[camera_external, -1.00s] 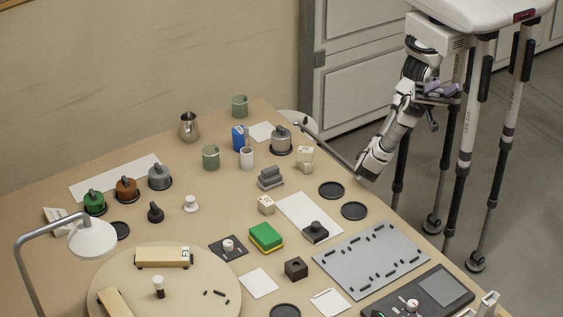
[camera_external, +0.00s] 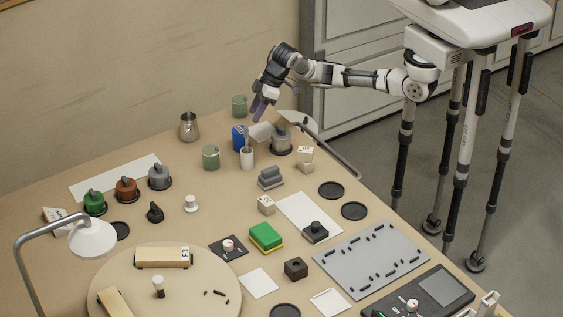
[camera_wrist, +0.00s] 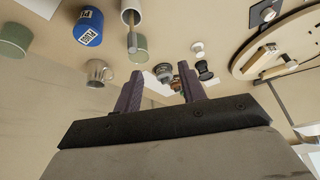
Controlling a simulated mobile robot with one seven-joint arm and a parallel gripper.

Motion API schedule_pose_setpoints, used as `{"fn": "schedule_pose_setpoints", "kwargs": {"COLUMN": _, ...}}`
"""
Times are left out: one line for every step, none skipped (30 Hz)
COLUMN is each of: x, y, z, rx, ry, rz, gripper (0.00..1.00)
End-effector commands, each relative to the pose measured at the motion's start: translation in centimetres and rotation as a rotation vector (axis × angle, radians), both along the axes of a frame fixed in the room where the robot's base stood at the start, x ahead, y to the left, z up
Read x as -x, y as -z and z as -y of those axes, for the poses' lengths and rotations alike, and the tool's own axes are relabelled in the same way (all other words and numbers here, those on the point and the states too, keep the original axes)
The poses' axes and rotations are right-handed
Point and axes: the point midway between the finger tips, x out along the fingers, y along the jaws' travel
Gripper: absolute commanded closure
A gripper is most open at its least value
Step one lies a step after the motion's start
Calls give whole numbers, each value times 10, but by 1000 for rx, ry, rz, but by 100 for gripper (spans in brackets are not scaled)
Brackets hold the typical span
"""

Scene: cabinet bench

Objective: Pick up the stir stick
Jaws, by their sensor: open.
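The stir stick (camera_external: 248,144) stands in a small white cup (camera_external: 247,160) on the far part of the table. In the wrist view the thin brownish stir stick (camera_wrist: 132,42) sticks out of the white cup (camera_wrist: 131,10) near the top edge. My gripper (camera_external: 259,106) is above the far table edge, a little above and to the right of the cup in the picture. Its two purple fingers (camera_wrist: 160,69) are apart and empty in the wrist view. The stick's lower end is hidden inside the cup.
A blue can (camera_external: 238,138) stands close beside the cup.

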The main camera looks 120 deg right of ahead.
Motion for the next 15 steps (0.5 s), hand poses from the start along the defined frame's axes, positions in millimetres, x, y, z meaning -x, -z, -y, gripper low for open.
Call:
{"fn": "schedule_pose_setpoints", "kwargs": {"x": 11, "y": 3, "z": 17, "rx": 5, "ry": 43, "rz": -36, "gripper": 59}}
{"fn": "schedule_pose_setpoints", "kwargs": {"x": 15, "y": 4, "z": 23, "rx": 7, "ry": 60, "rz": -53, "gripper": 59}}
{"fn": "schedule_pose_setpoints", "kwargs": {"x": 20, "y": 5, "z": 29, "rx": 7, "ry": 77, "rz": -69, "gripper": 59}}
{"fn": "schedule_pose_setpoints", "kwargs": {"x": 22, "y": 6, "z": 32, "rx": 6, "ry": 86, "rz": -78, "gripper": 59}}
{"fn": "schedule_pose_setpoints", "kwargs": {"x": 22, "y": 8, "z": 34, "rx": 6, "ry": 92, "rz": -84, "gripper": 59}}
{"fn": "schedule_pose_setpoints", "kwargs": {"x": 22, "y": 12, "z": 36, "rx": 6, "ry": 95, "rz": -88, "gripper": 59}}
{"fn": "schedule_pose_setpoints", "kwargs": {"x": 21, "y": 16, "z": 37, "rx": 6, "ry": 96, "rz": -89, "gripper": 59}}
{"fn": "schedule_pose_setpoints", "kwargs": {"x": 19, "y": 20, "z": 38, "rx": 6, "ry": 97, "rz": -89, "gripper": 59}}
{"fn": "schedule_pose_setpoints", "kwargs": {"x": 17, "y": 27, "z": 39, "rx": 6, "ry": 97, "rz": -89, "gripper": 59}}
{"fn": "schedule_pose_setpoints", "kwargs": {"x": 15, "y": 33, "z": 40, "rx": 7, "ry": 96, "rz": -88, "gripper": 59}}
{"fn": "schedule_pose_setpoints", "kwargs": {"x": 13, "y": 38, "z": 41, "rx": 5, "ry": 95, "rz": -89, "gripper": 59}}
{"fn": "schedule_pose_setpoints", "kwargs": {"x": 10, "y": 46, "z": 42, "rx": 6, "ry": 94, "rz": -89, "gripper": 59}}
{"fn": "schedule_pose_setpoints", "kwargs": {"x": 8, "y": 52, "z": 43, "rx": 6, "ry": 93, "rz": -88, "gripper": 59}}
{"fn": "schedule_pose_setpoints", "kwargs": {"x": 6, "y": 57, "z": 44, "rx": 6, "ry": 93, "rz": -88, "gripper": 59}}
{"fn": "schedule_pose_setpoints", "kwargs": {"x": 3, "y": 63, "z": 45, "rx": 7, "ry": 93, "rz": -86, "gripper": 59}}
